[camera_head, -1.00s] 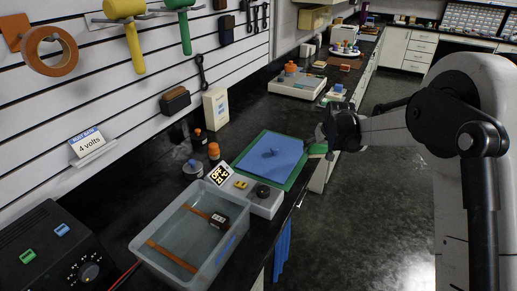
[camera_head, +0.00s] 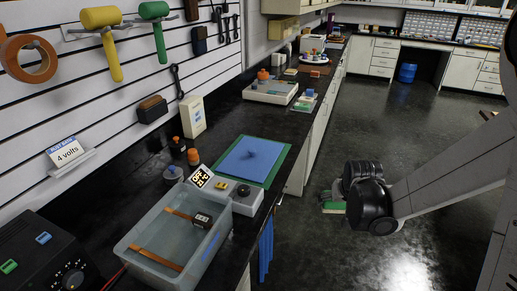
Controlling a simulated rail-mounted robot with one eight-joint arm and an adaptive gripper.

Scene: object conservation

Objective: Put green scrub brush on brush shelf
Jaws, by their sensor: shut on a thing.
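My gripper (camera_head: 336,198) is at the right of centre, out over the floor and to the right of the counter. It is shut on the green scrub brush (camera_head: 333,208). Only a small green part of the brush shows below and left of the dark gripper body; the fingers and the rest of the brush are hidden. Brown and dark brush-like blocks sit on the white slatted wall, one low (camera_head: 152,109) and one higher (camera_head: 199,40). I cannot tell which part of the wall is the brush shelf.
The black counter (camera_head: 222,124) holds a clear tub (camera_head: 146,256), a scale (camera_head: 247,198), a blue sheet on a green mat (camera_head: 277,172) and small bottles. Yellow (camera_head: 115,62) and green (camera_head: 161,45) mallets hang on the wall. Floor (camera_head: 400,120) is open at right.

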